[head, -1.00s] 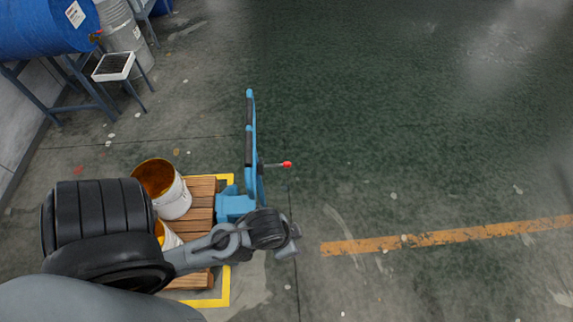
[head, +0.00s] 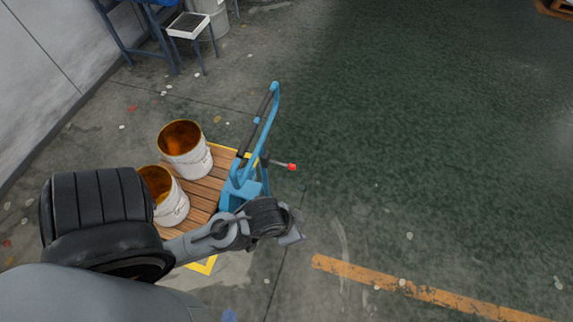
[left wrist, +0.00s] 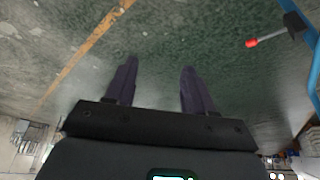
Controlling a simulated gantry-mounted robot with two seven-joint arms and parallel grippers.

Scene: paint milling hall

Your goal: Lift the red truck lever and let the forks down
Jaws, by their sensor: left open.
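The blue pallet truck (head: 243,190) stands at the pallet with its handle (head: 268,115) raised. Its lever with a red tip (head: 291,167) sticks out to the right of the handle. In the left wrist view the red tip (left wrist: 251,43) shows at the upper right, beside the blue handle. My left gripper (head: 297,238) is below the lever in the head view, apart from it. In the left wrist view its two dark fingers (left wrist: 158,80) are spread with nothing between them. The forks are hidden under the pallet. My right gripper is not in view.
A wooden pallet (head: 203,192) carries two white buckets (head: 185,150) with orange-brown contents, inside a yellow floor outline. A blue stand and a small table (head: 188,25) are at the back left. The floor to the right is clear, with an orange line (head: 400,285).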

